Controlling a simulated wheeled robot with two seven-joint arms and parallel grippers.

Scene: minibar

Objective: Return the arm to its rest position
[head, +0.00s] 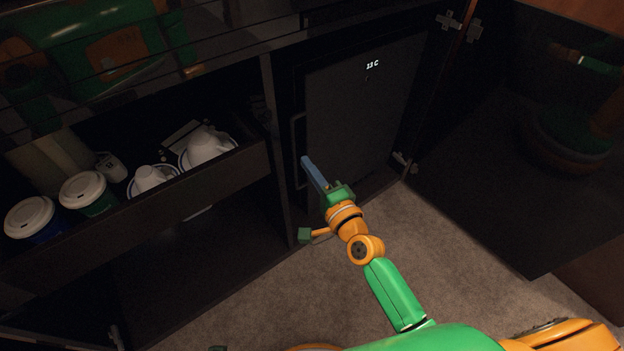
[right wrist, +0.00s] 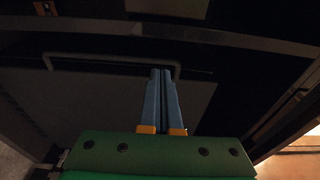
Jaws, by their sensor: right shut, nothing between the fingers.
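My right arm (head: 393,294), green and orange, reaches forward from the bottom right of the head view. Its gripper (head: 306,160) has blue fingers pressed together and holds nothing. The fingers (right wrist: 162,72) also show shut in the right wrist view. The fingertips are close to the bar handle (head: 297,150) of the dark minibar fridge door (head: 355,110). The handle also shows in the right wrist view (right wrist: 100,58), behind the tips; I cannot tell whether they touch. The fridge door looks shut. My left gripper is not in view.
An open drawer (head: 215,178) on the left holds lidded cups (head: 83,184) and white cups on saucers (head: 207,147). A dark cabinet door (head: 500,190) stands open on the right. Carpet (head: 450,235) lies free below the fridge.

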